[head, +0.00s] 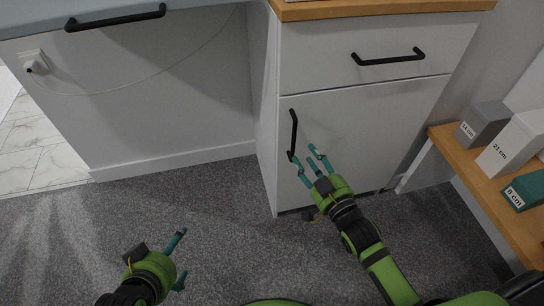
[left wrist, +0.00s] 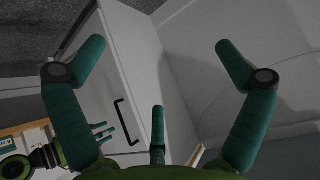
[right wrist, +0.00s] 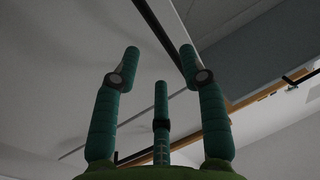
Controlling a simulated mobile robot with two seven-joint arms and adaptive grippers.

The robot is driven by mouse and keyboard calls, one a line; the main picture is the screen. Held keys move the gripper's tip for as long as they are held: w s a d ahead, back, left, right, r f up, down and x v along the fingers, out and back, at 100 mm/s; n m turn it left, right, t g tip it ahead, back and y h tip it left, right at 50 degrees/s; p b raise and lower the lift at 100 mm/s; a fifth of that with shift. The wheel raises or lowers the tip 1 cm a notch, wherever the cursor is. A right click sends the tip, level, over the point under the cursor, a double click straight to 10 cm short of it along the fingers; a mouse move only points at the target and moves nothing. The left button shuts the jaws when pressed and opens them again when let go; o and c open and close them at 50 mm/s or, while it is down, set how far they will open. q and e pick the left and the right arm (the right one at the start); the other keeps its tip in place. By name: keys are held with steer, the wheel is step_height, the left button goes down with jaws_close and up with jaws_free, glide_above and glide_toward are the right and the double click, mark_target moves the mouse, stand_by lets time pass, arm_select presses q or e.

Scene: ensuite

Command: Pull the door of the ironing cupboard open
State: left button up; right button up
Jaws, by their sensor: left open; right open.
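The white cupboard door (head: 358,135) is closed under a drawer, with a black upright handle (head: 293,135) near its left edge. The handle also shows in the left wrist view (left wrist: 126,122). My right gripper (head: 306,158) is open and empty, its fingers pointing at the door just right of and below the handle in the head view. I cannot tell whether a finger touches the handle. My left gripper (head: 180,260) is open and empty, low over the carpet, left of the cupboard. In the left wrist view its fingers (left wrist: 160,65) stand wide apart.
The drawer (head: 375,45) above has a black handle (head: 388,57). A wooden shelf (head: 462,165) with labelled boxes (head: 510,145) stands at the right. A cord runs from a wall socket (head: 33,62) at the left. Grey carpet (head: 200,200) before the cupboard is clear.

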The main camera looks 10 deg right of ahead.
steer(key=b+x, duration=0.1)
steer(key=x, duration=0.5)
steer(key=shift+w+a+r+b, duration=0.2)
steer(key=shift+w+b, duration=0.15)
steer(key=shift+w, duration=0.2)
arm_select(q)
steer(key=w+d+r+t+h, duration=0.1)
steer(key=w+d+r+t, duration=0.1)
steer(key=r, duration=0.3)
steer(key=w+d+r+t+h, duration=0.1)
steer(key=w+d+r+t, duration=0.1)
steer(key=w+r+t, duration=0.1)
steer(key=shift+w+r+m+t, duration=0.35)
steer(key=shift+r+m+t, duration=0.05)
steer(key=shift+r+t, duration=0.45)
arm_select(e)
jaws_close()
